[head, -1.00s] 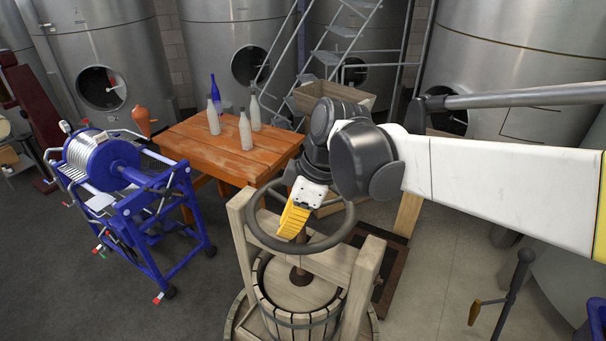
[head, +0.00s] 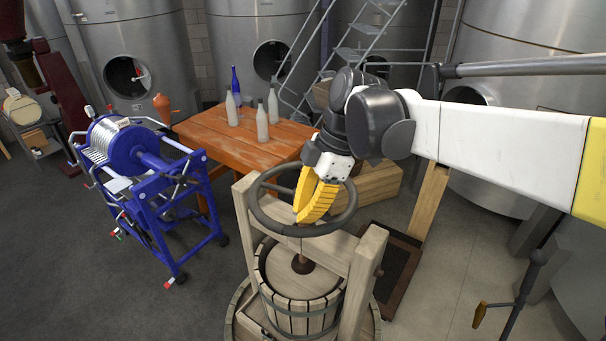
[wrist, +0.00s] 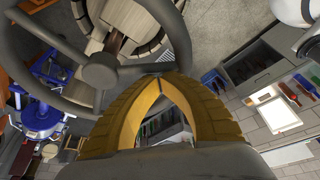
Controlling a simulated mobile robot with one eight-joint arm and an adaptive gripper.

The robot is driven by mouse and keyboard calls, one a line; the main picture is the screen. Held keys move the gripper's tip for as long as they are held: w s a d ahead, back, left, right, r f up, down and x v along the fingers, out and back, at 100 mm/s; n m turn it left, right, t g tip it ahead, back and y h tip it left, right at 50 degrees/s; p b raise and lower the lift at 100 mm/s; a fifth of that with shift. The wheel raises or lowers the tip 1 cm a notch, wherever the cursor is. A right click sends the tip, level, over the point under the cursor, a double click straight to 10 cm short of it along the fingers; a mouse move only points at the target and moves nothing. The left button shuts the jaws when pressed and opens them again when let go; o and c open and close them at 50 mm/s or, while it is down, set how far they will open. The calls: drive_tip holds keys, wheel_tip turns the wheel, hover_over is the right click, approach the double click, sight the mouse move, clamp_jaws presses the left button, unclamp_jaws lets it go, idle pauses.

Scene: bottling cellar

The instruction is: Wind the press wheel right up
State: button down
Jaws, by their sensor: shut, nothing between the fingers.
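The press wheel (head: 254,208) is a dark round handwheel with spokes, lying flat above the wooden press frame (head: 243,225). Its screw (head: 302,250) runs down to the slatted basket (head: 283,312). My gripper (head: 303,216) has yellow fingers that point down at the wheel, within its ring in the head view. In the wrist view the fingertips (wrist: 160,77) meet, with nothing between them. There the wheel's hub (wrist: 100,70) lies to their left and its rim passes just beyond the tips. I cannot tell whether the fingers touch the wheel.
A wooden table (head: 235,142) with several bottles stands behind the press. A blue wheeled machine (head: 140,165) is at left, with open floor between. Steel tanks (head: 140,40) line the back. A dark crank with a yellow handle (head: 480,314) is at lower right.

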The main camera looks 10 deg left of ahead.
drive_tip(key=shift+w+d+f+n+b, duration=0.1)
drive_tip(key=shift+d+n+b, duration=0.3)
drive_tip(key=shift+n, duration=0.4)
drive_tip(key=w+d+b, duration=0.3)
drive_tip(key=w+d, duration=0.2)
drive_tip(key=shift+w+d, duration=0.25)
drive_tip(key=shift+w, duration=0.1)
idle(0.5)
